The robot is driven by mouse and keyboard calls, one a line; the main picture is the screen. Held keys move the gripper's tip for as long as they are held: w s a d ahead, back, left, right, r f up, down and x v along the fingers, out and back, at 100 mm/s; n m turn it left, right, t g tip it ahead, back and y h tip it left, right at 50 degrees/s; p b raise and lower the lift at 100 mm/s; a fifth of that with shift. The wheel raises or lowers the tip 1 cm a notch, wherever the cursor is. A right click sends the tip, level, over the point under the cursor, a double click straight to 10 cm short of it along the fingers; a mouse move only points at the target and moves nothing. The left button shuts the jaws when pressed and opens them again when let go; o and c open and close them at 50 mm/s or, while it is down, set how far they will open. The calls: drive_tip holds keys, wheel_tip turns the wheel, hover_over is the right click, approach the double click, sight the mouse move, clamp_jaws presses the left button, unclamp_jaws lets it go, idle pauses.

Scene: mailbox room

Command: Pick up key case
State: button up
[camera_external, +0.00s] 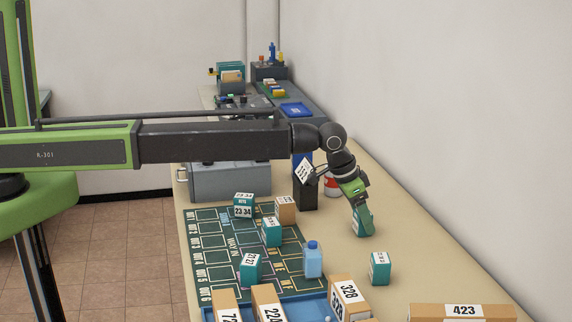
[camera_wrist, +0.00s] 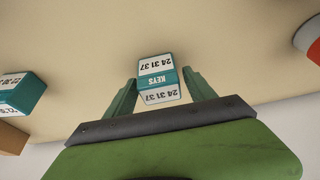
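The key case (camera_wrist: 157,79) is a small teal and white box marked KEYS and 24 31 37. In the wrist view it lies between the two green fingers of my gripper (camera_wrist: 159,88), with a narrow gap visible at each side. My gripper is open. In the external view my gripper (camera_external: 363,218) points down at the tabletop right of the dark upright stand. The key case there is mostly hidden behind the fingers, with only a bit of it showing low down.
Another teal box (camera_external: 380,268) stands nearer the camera on the beige table. A blue bottle (camera_external: 313,260) and several teal boxes stand on the green numbered mat (camera_external: 213,262) to the left. A red and white can (camera_external: 332,185) is behind my gripper. The wall is at the right.

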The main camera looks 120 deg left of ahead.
drive_tip(key=c, duration=1.3)
drive_tip(key=shift+o, duration=0.2)
drive_tip(key=shift+r, duration=0.1)
wheel_tip(320, 180, up, 5)
drive_tip(key=p, duration=0.5)
drive_tip(key=shift+d+r, duration=0.1)
drive_tip(key=shift+d, duration=0.05)
drive_tip(key=w+d+r+p, duration=0.1)
drive_tip(key=d+r+p, duration=0.4)
drive_tip(key=d, duration=0.6)
drive_tip(key=shift+d+r+p, duration=0.15)
drive_tip(key=shift+r+p, duration=0.15)
drive_tip(key=shift+p, duration=0.2)
